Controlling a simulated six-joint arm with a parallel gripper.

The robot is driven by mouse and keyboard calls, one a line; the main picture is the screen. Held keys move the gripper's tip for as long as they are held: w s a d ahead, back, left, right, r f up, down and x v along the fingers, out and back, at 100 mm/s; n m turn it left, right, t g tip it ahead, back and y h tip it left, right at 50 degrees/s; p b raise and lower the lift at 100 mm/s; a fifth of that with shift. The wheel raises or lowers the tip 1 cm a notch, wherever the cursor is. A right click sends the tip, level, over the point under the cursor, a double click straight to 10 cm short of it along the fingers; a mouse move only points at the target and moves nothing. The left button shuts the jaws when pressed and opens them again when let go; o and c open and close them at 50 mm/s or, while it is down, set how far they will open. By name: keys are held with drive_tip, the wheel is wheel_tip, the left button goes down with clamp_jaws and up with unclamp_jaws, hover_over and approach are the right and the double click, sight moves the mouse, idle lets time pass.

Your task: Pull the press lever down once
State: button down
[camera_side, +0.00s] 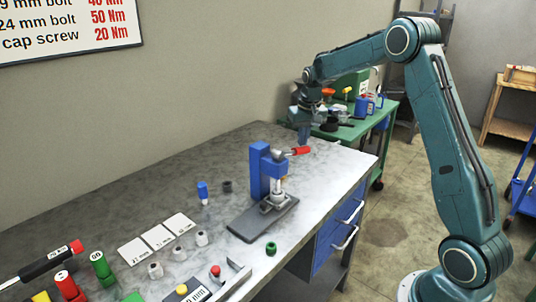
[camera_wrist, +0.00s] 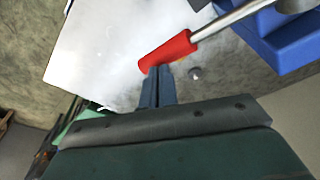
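The blue press (camera_side: 259,170) stands on a dark base plate on the bench. Its lever sticks out to the right, nearly level with a slight upward tilt, and ends in a red handle (camera_side: 301,150). In the wrist view the red handle (camera_wrist: 168,51) sits on a metal rod that runs up to the blue press body (camera_wrist: 275,35). My gripper (camera_side: 304,142) is above the red handle, pointing down. In the wrist view its two fingers (camera_wrist: 157,72) are together, with their tips beside the handle's lower edge. I cannot tell whether they touch it.
White labelled cards (camera_side: 158,237), small metal sockets (camera_side: 201,238), a blue-topped item (camera_side: 203,192) and a green ring (camera_side: 271,248) lie left of and in front of the press. A screwdriver (camera_side: 45,263) lies at lower left. The bench right of the press is clear.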

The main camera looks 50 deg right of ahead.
drive_tip(key=shift+s+f, duration=0.1)
drive_tip(key=shift+f, duration=0.45)
drive_tip(key=w+d+v, duration=0.1)
drive_tip(key=w+v, duration=0.1)
drive_tip(key=v, duration=0.9)
drive_tip(key=shift+r, duration=0.3)
idle(1.1)
idle(0.9)
